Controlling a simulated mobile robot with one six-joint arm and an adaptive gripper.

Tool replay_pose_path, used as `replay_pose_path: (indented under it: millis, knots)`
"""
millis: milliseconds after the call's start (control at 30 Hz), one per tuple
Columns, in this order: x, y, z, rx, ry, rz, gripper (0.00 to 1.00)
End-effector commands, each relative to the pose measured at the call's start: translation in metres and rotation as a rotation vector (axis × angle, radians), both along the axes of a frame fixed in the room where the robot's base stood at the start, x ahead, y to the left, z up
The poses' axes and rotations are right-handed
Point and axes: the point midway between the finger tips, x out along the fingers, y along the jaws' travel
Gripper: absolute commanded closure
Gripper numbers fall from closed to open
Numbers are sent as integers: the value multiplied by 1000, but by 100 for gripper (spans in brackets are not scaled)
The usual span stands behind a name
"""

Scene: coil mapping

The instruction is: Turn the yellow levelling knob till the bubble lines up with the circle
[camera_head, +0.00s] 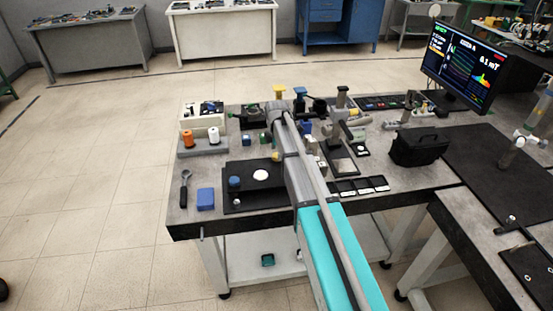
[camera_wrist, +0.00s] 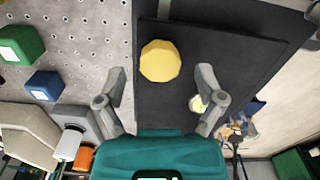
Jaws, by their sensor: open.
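The yellow knob (camera_wrist: 160,61), faceted and seen from above, sits on a black plate (camera_wrist: 185,96) in the wrist view. My gripper (camera_wrist: 162,80) is open, its fingers spread wide to the left and right and nearer the camera than the knob. They look apart from it. A small pale yellow round thing (camera_wrist: 198,104) lies partly behind the right finger; I cannot tell whether it is the bubble level. No bubble or circle is readable. In the head view a yellow top (camera_head: 279,88) shows just beyond my arm's end; I cannot tell if it is the same knob.
A green block (camera_wrist: 21,45) and a blue block (camera_wrist: 45,85) stand on the perforated surface at left. White and orange spools (camera_wrist: 70,143) are lower left. In the head view, a black bag (camera_head: 419,148) and a monitor (camera_head: 465,65) stand right of my arm.

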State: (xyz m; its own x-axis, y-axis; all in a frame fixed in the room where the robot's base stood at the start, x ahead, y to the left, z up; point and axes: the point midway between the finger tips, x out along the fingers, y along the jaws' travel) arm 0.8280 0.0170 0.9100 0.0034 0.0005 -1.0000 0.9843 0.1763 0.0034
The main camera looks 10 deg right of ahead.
Motion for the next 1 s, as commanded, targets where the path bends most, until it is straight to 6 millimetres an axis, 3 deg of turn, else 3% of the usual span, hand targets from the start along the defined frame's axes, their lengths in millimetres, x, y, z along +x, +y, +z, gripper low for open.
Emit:
replay_pose_path:
  millis: [200,600,1000]
  knots:
    - [0,0,-10,0,0,0,13]
    - [0,0,-11,0,0,0,13]
    - [0,0,-11,0,0,0,85]
